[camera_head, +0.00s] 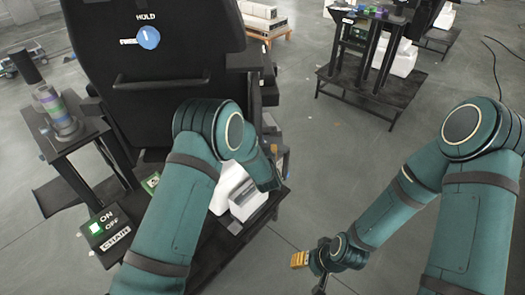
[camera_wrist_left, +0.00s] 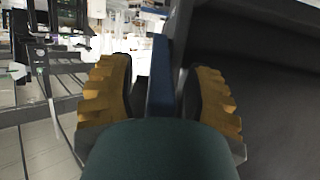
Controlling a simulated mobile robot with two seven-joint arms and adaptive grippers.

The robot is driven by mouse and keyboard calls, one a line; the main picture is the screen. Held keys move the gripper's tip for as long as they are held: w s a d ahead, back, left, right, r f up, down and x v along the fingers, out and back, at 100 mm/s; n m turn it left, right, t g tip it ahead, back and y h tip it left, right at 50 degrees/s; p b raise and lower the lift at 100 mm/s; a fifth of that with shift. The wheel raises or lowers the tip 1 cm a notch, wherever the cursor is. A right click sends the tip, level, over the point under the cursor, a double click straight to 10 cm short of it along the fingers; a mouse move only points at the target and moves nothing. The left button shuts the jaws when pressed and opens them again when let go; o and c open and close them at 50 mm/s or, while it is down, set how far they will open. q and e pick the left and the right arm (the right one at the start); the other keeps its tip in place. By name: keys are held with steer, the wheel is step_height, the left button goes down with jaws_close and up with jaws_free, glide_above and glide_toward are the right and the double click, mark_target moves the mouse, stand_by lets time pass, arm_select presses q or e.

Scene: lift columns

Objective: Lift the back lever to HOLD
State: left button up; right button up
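In the head view, a blue round dial (camera_head: 148,38) with a near-vertical white mark sits on a black panel (camera_head: 185,60), with the label HOLD above it and FREE to its left. My left arm reaches forward past the panel's lower right; its gripper is hidden there. In the left wrist view, my left gripper (camera_wrist_left: 160,78) has its two yellow ridged fingers apart, either side of a dark blue bar (camera_wrist_left: 161,75). A gap shows between the left finger and the bar. I cannot tell whether this bar is the back lever. My right gripper (camera_head: 308,261) hangs low, small and partly hidden.
A black handle bar (camera_head: 162,82) crosses the panel below the dial. A box labelled ON, OFF and CHAIR (camera_head: 108,229) stands at lower left. A side table (camera_head: 62,150) holds a striped cylinder (camera_head: 55,110). Floor is clear between my arms.

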arm_select(q)
steer(key=shift+s, duration=0.1)
steer(key=s+d, duration=0.2)
steer(key=s, duration=1)
steer(key=shift+s+r, duration=0.15)
steer(key=shift+s, duration=0.25)
stand_by(0.3)
steer(key=s+a+f+g+h, duration=0.3)
steer(key=s+a+f+g, duration=0.1)
steer(key=s+f+g, duration=0.3)
steer(key=s+a+f+g+h, duration=0.1)
steer(key=s+g, duration=0.1)
steer(key=s, duration=0.6)
steer(key=s+a+g+h, duration=0.1)
steer(key=s+g+h, duration=0.1)
steer(key=s, duration=0.6)
steer(key=shift+f+g, duration=0.35)
steer(key=shift+g, duration=0.25)
